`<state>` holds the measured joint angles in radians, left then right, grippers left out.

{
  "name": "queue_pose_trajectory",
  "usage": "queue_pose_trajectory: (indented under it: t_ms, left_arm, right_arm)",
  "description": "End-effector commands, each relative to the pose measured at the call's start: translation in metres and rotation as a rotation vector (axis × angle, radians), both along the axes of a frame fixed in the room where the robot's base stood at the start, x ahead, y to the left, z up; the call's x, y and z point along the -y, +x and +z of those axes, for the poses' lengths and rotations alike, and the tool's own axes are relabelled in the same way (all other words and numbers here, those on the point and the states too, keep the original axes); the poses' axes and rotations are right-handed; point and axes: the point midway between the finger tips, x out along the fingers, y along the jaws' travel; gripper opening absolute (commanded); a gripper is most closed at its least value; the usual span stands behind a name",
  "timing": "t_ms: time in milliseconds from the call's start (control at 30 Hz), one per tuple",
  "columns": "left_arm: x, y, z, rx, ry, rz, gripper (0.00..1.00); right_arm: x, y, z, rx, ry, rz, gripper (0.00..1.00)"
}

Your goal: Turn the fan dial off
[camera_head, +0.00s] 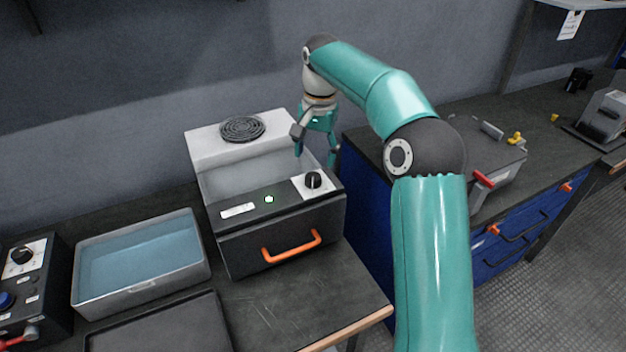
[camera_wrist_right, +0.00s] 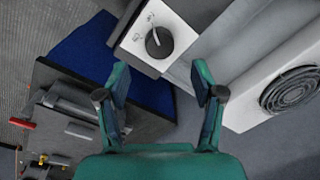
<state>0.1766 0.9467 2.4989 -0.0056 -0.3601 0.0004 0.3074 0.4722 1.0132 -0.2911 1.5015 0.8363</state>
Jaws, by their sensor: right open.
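The fan dial (camera_head: 313,180) is a black knob on a white plate at the front right of a dark and white box with an orange handle. It also shows in the right wrist view (camera_wrist_right: 159,42), ahead of the fingertips. Small marks on the plate are too small to read. My right gripper (camera_head: 315,160) hangs fingers down behind and above the dial, apart from it. Its two fingers are spread and hold nothing in the wrist view (camera_wrist_right: 162,80). A green light (camera_head: 269,199) glows on the box's panel. My left gripper is not in view.
The box has an orange handle (camera_head: 291,246) and a round fan grille (camera_head: 242,128) on top. A tray of blue liquid (camera_head: 140,258) stands left, beside a control panel (camera_head: 22,256). A blue cabinet with a grey case (camera_head: 500,165) is at right.

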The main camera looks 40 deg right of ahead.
Motion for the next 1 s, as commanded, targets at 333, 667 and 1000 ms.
queue_pose_trajectory:
  t_ms: [333,667,1000]
  left_arm:
    - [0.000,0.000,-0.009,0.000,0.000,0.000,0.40]
    - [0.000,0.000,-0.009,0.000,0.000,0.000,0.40]
    - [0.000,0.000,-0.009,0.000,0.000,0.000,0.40]
  right_arm:
    - [-0.001,0.002,-0.058,0.000,0.001,-0.003,0.67]
    - [-0.001,0.003,-0.068,0.001,0.000,-0.003,0.67]
    - [0.000,0.003,-0.068,0.001,0.001,-0.003,0.31]
